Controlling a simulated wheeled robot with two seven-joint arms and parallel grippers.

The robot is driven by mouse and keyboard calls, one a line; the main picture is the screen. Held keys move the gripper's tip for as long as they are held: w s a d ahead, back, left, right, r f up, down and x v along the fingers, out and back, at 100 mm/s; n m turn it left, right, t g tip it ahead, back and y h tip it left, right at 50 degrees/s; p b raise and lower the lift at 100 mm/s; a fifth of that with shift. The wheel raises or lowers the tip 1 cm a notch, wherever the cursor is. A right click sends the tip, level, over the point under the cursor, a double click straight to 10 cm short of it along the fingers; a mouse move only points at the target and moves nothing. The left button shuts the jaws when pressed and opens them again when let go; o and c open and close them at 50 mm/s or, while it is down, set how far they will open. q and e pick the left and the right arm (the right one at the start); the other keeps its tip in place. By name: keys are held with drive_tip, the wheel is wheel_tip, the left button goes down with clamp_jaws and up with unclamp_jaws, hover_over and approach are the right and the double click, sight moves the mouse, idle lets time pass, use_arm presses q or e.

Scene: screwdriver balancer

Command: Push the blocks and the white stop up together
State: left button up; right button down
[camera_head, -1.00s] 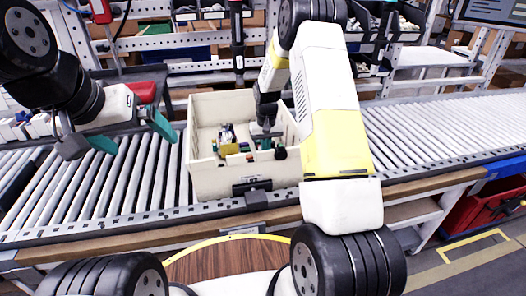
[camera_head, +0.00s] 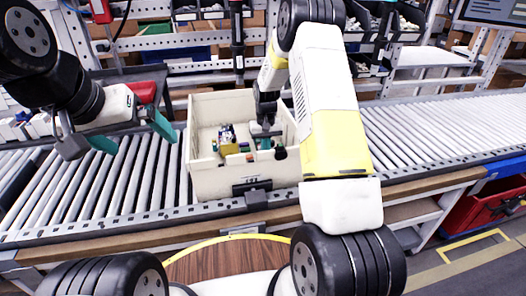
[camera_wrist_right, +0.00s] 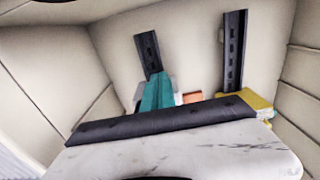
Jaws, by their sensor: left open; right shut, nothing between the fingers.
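Several small blocks, among them a yellow one (camera_head: 229,148), stand on the floor of a cream bin (camera_head: 215,178). My right gripper (camera_head: 265,143) reaches down into the bin, to the right of the yellow block. Its teal fingers (camera_wrist_right: 158,92) are shut with nothing between them. In the right wrist view, a yellow piece (camera_wrist_right: 259,101) lies to the right and an orange piece (camera_wrist_right: 192,97) shows beside the fingers, partly hidden. I cannot make out the white stop clearly. My left gripper (camera_head: 131,135) is open and empty, left of the bin above the rollers.
The bin stands on a roller conveyor (camera_head: 428,135), and its walls surround my right gripper closely. Two dark slotted strips (camera_wrist_right: 148,53) (camera_wrist_right: 234,50) show inside the bin. Racks with bins stand behind. The rollers at the right are clear.

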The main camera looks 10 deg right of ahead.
drive_tip(key=shift+w, duration=0.45)
idle(1.6)
drive_tip(key=shift+s, duration=0.45)
idle(0.7)
drive_tip(key=shift+r, duration=0.15)
drive_tip(key=shift+r, duration=0.85)
wheel_tip(320, 180, up, 12)
drive_tip(key=shift+s+f, duration=0.15)
drive_tip(key=shift+s, duration=0.25)
idle(1.6)
